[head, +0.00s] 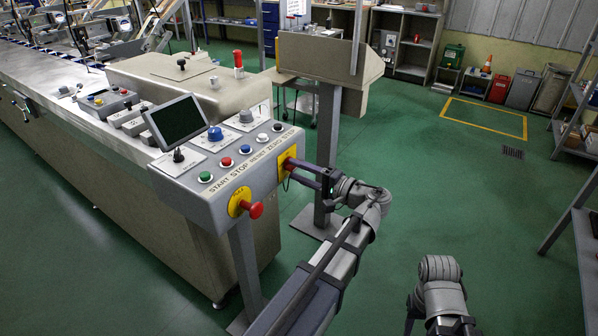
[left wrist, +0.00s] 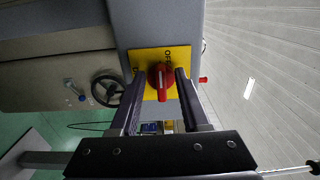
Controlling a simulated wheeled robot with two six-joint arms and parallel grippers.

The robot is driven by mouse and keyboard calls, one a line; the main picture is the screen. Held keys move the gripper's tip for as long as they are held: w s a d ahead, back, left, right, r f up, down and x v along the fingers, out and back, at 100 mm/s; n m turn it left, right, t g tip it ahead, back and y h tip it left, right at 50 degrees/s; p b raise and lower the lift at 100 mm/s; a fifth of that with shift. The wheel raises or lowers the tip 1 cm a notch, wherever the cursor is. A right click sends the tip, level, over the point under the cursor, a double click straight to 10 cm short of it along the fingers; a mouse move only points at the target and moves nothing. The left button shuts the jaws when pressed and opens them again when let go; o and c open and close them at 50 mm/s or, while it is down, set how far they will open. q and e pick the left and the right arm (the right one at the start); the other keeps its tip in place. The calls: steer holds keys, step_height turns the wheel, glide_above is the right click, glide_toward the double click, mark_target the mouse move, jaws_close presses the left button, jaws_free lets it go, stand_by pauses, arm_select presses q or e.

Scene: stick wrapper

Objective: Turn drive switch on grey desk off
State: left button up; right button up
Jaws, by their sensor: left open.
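The grey desk (head: 222,190) is a sloped control panel with a printed row of words and buttons. On its right end is a yellow plate (head: 286,155) with the red drive switch, mostly hidden by my gripper. In the left wrist view, the red switch (left wrist: 161,78) sits on the yellow plate (left wrist: 148,56), with OFF lettered at its upper right. The switch's handle points down in that picture. My left gripper (head: 297,170) is open, its fingers on either side of the switch with gaps visible. My right arm shows at the bottom, but I cannot make out its gripper.
A red emergency button (head: 255,210) on a yellow base sticks out from the desk front. Coloured buttons, a blue knob (head: 215,133) and a tilted screen (head: 178,121) are on the panel. A grey post (head: 328,150) stands behind my left gripper. Green floor is open to the right.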

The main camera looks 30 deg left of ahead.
arm_select(q)
steer(key=d, duration=0.7)
steer(key=shift+s+d, duration=0.3)
steer(key=shift+d, duration=0.1)
